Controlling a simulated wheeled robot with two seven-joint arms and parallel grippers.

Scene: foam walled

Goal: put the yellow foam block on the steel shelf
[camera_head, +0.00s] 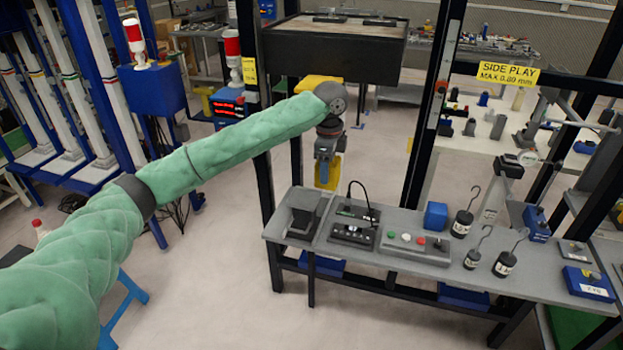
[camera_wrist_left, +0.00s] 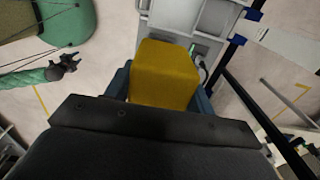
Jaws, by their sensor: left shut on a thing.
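My left gripper (camera_head: 325,170) hangs pointing down at the end of my green-sleeved arm in the head view. It is shut on the yellow foam block (camera_head: 328,174), whose lower part shows below the fingers. In the left wrist view the block (camera_wrist_left: 166,74) sits between the blue fingers. The grey steel surface (camera_head: 395,262), which looks like the steel shelf, lies to the right of and below the block. The block looks clear of it, beyond its far left corner. My right gripper seems to show small in the left wrist view (camera_wrist_left: 66,65); its jaws are unclear.
The shelf carries dark control boxes (camera_head: 352,232), a blue cube (camera_head: 435,216) and several hooked weights (camera_head: 462,223). Dark upright posts (camera_head: 432,110) stand along its far edge. A black tray-like bench (camera_head: 335,45) stands behind. Open floor (camera_head: 215,275) lies to the left.

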